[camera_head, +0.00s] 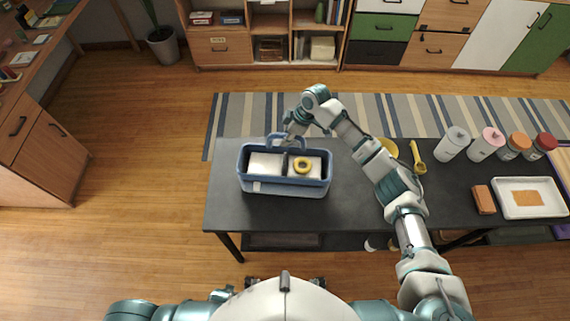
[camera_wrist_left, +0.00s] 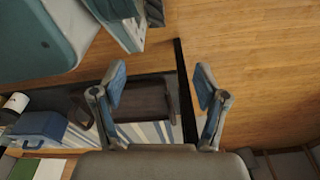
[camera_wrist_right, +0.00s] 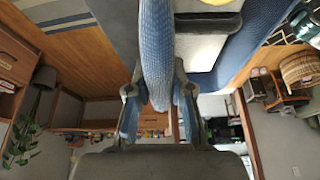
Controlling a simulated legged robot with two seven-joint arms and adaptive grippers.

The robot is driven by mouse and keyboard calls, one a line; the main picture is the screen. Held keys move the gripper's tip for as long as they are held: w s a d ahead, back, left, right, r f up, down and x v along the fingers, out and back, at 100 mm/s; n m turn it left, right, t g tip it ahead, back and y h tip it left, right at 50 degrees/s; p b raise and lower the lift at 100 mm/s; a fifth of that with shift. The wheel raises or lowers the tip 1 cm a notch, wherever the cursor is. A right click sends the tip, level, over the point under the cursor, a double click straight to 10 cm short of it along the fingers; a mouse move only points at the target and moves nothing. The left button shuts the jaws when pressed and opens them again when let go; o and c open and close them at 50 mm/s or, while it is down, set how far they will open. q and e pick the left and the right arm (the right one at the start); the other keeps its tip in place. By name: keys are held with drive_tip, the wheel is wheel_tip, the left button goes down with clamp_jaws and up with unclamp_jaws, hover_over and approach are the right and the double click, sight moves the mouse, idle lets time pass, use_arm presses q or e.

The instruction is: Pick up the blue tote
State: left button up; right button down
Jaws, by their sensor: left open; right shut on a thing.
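The blue tote (camera_head: 284,187) stands on the left part of the dark table (camera_head: 350,205). It holds white items and a yellow ring (camera_head: 303,165), and its blue handle arches up at the back. My right gripper (camera_head: 291,138) is at that handle. In the right wrist view, the right gripper's fingers (camera_wrist_right: 158,105) are shut on the blue handle (camera_wrist_right: 156,50), one on each side. The tote's wall (camera_wrist_right: 262,35) shows beyond. My left gripper (camera_wrist_left: 158,85) is open and empty in the left wrist view, with the table edge and floor beyond; it is away from the tote.
A yellow bowl (camera_head: 388,147), a yellow scoop (camera_head: 417,160), several canisters (camera_head: 487,144), a brown block (camera_head: 483,199) and a white tray (camera_head: 512,208) occupy the table's right side. Shelves and cabinets (camera_head: 265,45) stand at the back. Open wooden floor lies to the left.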

sight(284, 134)
use_arm(q)
drive_tip(key=shift+f, duration=0.1)
use_arm(e)
drive_tip(key=shift+r+b, duration=0.15)
drive_tip(key=shift+b, duration=0.2)
wheel_tip(284, 134, up, 4)
drive_tip(key=shift+f, duration=0.25)
drive_tip(key=shift+s+r, duration=0.1)
drive_tip(key=shift+r, duration=0.15)
use_arm(q)
drive_tip(key=shift+s+a+f+p, duration=0.2)
drive_tip(key=shift+s+f+p, duration=0.4)
drive_tip(key=shift+s+f, duration=0.5)
use_arm(e)
drive_tip(key=s+r, duration=0.1)
drive_tip(key=s, duration=1.4)
drive_tip(key=shift+s+r, duration=0.15)
drive_tip(key=shift+s, duration=0.25)
use_arm(q)
drive_tip(key=shift+s+r, duration=0.1)
drive_tip(key=shift+r, duration=0.1)
use_arm(e)
drive_tip(key=shift+w, duration=0.1)
